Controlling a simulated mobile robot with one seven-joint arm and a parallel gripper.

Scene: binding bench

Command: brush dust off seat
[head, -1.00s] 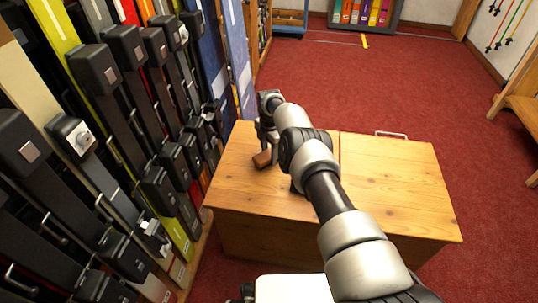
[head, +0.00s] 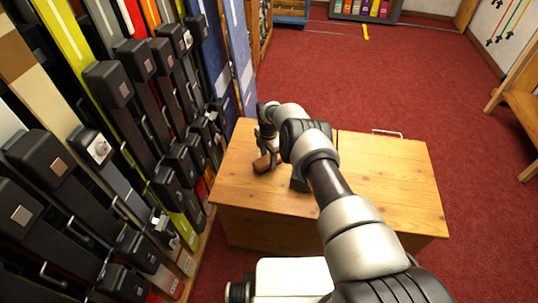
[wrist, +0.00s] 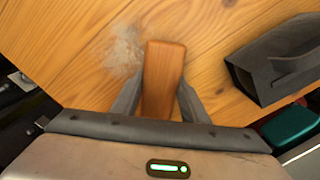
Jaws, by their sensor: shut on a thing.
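My gripper (wrist: 160,100) is shut on a brush with a brown wooden handle (wrist: 164,68) at the left part of the wooden bench seat. In the head view the brush (head: 262,164) shows as a small brown block under my gripper. The bench seat (head: 390,185) is pale wood with a seam across the middle. In the wrist view a grey patch of dust (wrist: 125,50) lies on the seat just left of the brush handle. The brush's bristles are hidden. I cannot tell whether they touch the seat.
A dark grey object with a handle (wrist: 275,65), perhaps a dustpan, lies right of the brush in the wrist view. A rack of skis with black bindings (head: 150,130) stands close along the bench's left side. A metal handle (head: 390,133) is on the bench's far edge. Red carpet (head: 390,80) behind is clear.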

